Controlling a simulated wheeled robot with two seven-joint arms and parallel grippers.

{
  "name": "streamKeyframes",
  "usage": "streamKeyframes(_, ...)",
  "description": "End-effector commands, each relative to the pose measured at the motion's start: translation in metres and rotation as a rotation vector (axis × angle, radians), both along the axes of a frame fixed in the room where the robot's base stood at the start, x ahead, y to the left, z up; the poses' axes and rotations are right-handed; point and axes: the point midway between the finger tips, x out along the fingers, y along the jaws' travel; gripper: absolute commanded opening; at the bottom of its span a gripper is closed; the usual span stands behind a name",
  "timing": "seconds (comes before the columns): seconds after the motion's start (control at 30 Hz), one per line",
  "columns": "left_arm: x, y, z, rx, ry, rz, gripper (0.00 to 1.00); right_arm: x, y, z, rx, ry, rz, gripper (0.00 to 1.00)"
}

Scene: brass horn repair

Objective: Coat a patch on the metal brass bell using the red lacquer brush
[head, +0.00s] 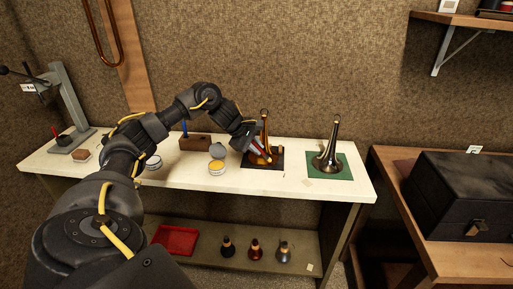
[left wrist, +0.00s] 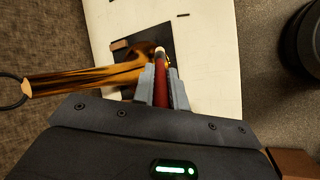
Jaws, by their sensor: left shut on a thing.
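The brass bell (head: 264,128), orange-brown with a ring on top, stands flare down on a dark mat (head: 249,164) on the white bench. In the left wrist view the brass bell (left wrist: 85,82) runs in from the left. My left gripper (head: 256,150) is shut on the red lacquer brush (left wrist: 162,82), just left of the bell in the head view. The pale brush tip points down at the bell's flared base. I cannot tell whether the tip touches it. The flare is partly hidden by the fingers and brush. My right gripper is not in view.
A second, paler bell (head: 332,145) stands on a green mat (head: 347,172) to the right. An open tin of yellow paste (head: 217,168) and a brown block (head: 195,143) lie to the left. A red tray (head: 176,239) is on the lower shelf. A black case (head: 465,195) sits at right.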

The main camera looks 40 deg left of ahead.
Motion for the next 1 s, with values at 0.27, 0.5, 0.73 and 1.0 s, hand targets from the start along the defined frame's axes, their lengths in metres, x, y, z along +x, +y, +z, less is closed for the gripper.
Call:
streamKeyframes(0.27,0.003,0.002,-0.004,0.000,-0.001,0.001,0.00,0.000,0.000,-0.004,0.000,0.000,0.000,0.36)
streamKeyframes(0.5,0.005,0.004,-0.008,0.000,-0.001,0.000,0.00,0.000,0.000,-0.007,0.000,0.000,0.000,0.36)
streamKeyframes(0.73,0.008,0.006,-0.012,0.000,-0.001,0.001,0.00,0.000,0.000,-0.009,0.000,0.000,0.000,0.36)
streamKeyframes(1.0,0.008,0.008,-0.013,-0.001,0.000,0.001,0.00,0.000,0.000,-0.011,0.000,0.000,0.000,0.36)
